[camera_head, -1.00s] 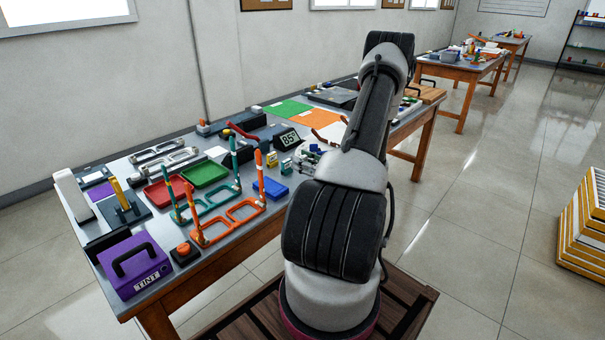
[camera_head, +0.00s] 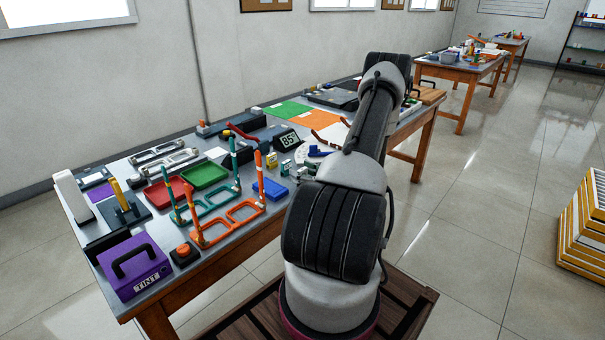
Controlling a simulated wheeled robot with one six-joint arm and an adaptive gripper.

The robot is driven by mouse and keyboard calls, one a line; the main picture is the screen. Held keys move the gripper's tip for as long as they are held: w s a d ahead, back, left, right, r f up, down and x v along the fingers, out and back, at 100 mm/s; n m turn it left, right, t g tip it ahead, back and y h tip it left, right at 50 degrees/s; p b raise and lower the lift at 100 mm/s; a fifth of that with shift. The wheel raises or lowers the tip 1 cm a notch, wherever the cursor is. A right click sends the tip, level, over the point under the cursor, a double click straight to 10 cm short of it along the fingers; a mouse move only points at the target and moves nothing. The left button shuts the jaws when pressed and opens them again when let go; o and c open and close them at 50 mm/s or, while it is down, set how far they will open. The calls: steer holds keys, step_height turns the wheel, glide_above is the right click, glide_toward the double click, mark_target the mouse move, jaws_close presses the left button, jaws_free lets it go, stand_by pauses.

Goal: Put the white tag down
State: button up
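I cannot pick out the white tag for certain. A flat white piece (camera_head: 216,153) lies on the workbench (camera_head: 133,222) behind the green tray, but I cannot tell whether it is the tag. My arm rises in front of the bench's right part and bends over it. My gripper is hidden behind my arm, so its fingers and anything in them do not show.
Teal (camera_head: 210,207) and orange (camera_head: 243,210) eyeglass frames stand with temples upright at the bench front. Green (camera_head: 287,109) and orange (camera_head: 313,120) mats lie behind.

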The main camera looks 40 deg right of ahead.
mark_target(303, 171)
steer(key=shift+o, duration=0.6)
steer(key=s+d, duration=0.1)
steer(key=s, duration=0.6)
steer(key=w+r+g, duration=0.1)
steer(key=a+r+g, duration=0.1)
steer(key=g, duration=0.1)
steer(key=shift+w+a+r, duration=0.15)
steer(key=shift+w+r, duration=0.2)
steer(key=shift+r, duration=0.05)
steer(key=x, duration=0.5)
steer(key=shift+w+d+f, duration=0.2)
steer(key=shift+w+d, duration=0.15)
steer(key=c, duration=1)
steer(key=shift+r, duration=0.1)
